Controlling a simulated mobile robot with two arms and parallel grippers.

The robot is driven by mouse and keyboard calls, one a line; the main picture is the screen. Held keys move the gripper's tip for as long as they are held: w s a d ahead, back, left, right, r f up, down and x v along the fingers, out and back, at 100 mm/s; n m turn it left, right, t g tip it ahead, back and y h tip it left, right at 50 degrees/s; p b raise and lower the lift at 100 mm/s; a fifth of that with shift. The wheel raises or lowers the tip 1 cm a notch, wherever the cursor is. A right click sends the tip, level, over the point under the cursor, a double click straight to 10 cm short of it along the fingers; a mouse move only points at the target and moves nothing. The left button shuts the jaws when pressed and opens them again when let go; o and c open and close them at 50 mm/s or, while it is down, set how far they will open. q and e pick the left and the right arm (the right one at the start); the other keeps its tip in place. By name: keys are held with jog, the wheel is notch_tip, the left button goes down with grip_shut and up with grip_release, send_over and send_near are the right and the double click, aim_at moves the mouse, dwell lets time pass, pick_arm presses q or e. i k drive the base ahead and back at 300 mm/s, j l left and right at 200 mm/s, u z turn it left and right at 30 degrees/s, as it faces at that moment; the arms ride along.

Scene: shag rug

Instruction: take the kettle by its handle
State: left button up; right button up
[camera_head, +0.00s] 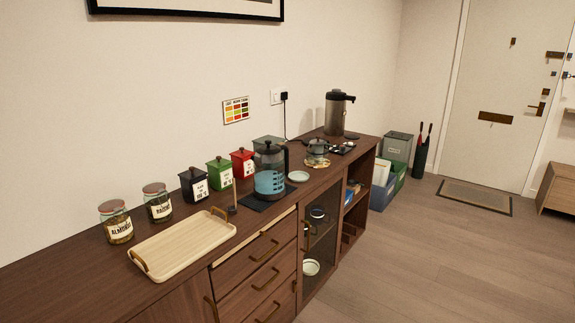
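The kettle (270,182) looks like a clear glass jug with a dark lid and bluish contents. It stands upright on a black mat (251,202) on the wooden sideboard. Its black handle (287,160) is on the right side, toward the back. A smaller glass pot (317,153) stands farther right along the top. Neither of my grippers shows in the head view, so nothing of mine is seen touching the kettle.
A wooden tray (180,250), jars (117,223) and black, green and red canisters (220,174) stand left of the kettle. A small pale dish (299,176) sits close on its right. A tall metal dispenser (337,114) stands at the far end. Floor (430,265) in front is clear.

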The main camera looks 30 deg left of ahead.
aim_at(271, 171)
jog(key=i+u, duration=0.4)
jog(key=i+l+u, duration=0.2)
jog(key=u, duration=0.2)
jog(key=i+l+u, duration=0.25)
jog(key=u, duration=0.15)
jog(key=i+l+u, duration=0.4)
jog(key=k+j, duration=0.05)
jog(key=k, duration=0.05)
